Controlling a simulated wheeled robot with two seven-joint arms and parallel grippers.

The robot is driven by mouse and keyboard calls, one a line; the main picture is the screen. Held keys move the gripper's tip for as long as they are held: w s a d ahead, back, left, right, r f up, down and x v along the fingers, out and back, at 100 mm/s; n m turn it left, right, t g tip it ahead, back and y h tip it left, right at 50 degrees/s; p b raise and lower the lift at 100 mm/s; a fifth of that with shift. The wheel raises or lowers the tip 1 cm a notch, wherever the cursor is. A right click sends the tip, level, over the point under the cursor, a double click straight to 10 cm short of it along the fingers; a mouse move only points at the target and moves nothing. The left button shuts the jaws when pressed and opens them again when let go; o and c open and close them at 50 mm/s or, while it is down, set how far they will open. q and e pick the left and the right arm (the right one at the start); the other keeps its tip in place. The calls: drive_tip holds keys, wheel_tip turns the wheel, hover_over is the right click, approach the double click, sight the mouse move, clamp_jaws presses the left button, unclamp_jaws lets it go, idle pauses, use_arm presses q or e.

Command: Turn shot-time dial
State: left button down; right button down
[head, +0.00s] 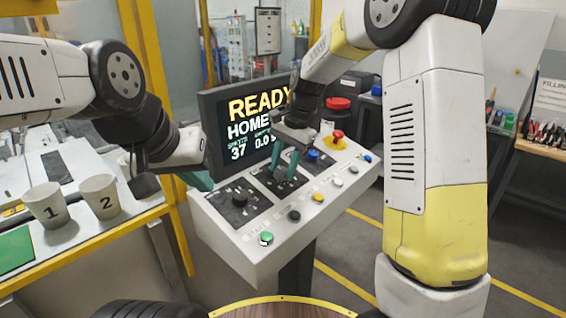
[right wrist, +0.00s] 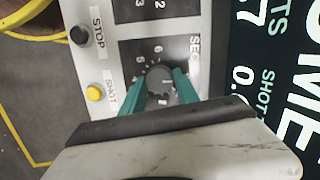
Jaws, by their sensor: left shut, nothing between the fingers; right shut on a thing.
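The shot-time dial (right wrist: 160,80) is a dark round knob on a black numbered plate marked SEC, seen in the right wrist view. My right gripper (right wrist: 160,90) is shut on it, one teal finger on each side. In the head view my right gripper (head: 285,165) reaches down onto the middle plate of the sloped control panel (head: 232,235), and its fingers mostly hide the dial. My left gripper (head: 199,181) is shut and empty beside the panel's left edge, with its teal fingertips close to the panel.
Another black dial (head: 240,199) sits on the left plate. A green button (head: 266,238), a yellow button (head: 318,197) and a red emergency stop (head: 337,137) are on the panel. The screen (head: 240,130) behind reads READY. Paper cups (head: 99,196) stand at left.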

drive_tip(key=shift+n, duration=0.3)
drive_tip(key=c, duration=0.9)
unclamp_jaws()
drive_tip(key=v, duration=0.7)
drive_tip(key=shift+r, duration=0.4)
drive_tip(key=shift+d, duration=0.1)
